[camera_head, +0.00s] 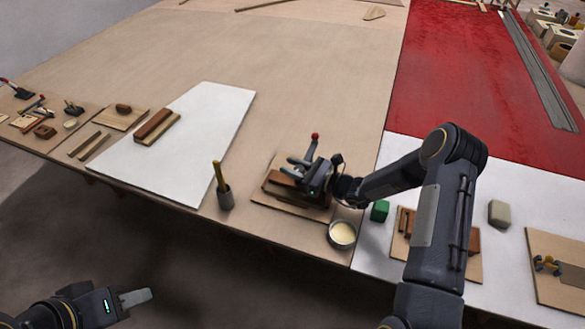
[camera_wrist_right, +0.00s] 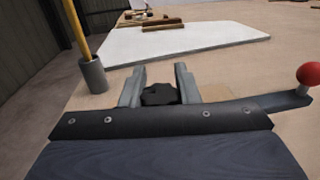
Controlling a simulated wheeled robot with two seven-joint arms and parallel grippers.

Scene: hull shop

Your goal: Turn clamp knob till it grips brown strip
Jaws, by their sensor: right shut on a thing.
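My right gripper (camera_head: 294,168) is over a clamping fixture on a tan base board (camera_head: 262,197) near the table's front edge. In the right wrist view its two grey fingers (camera_wrist_right: 157,82) stand on either side of a dark, rounded knob (camera_wrist_right: 160,95) and are shut on it. A brown strip (camera_head: 283,180) shows in the fixture, partly covered by the gripper, so its contact with the clamp is hidden. A lever with a red ball (camera_head: 315,136) rises behind the gripper. My left gripper (camera_head: 137,297) is away from the table, lower left; its finger gap does not show.
A cup with a wooden handle (camera_head: 224,199) stands left of the fixture. A bowl of cream-coloured stuff (camera_head: 342,234) and a green block (camera_head: 380,211) are at its right. A white panel (camera_head: 190,120) with brown blocks lies left. Open tabletop lies behind.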

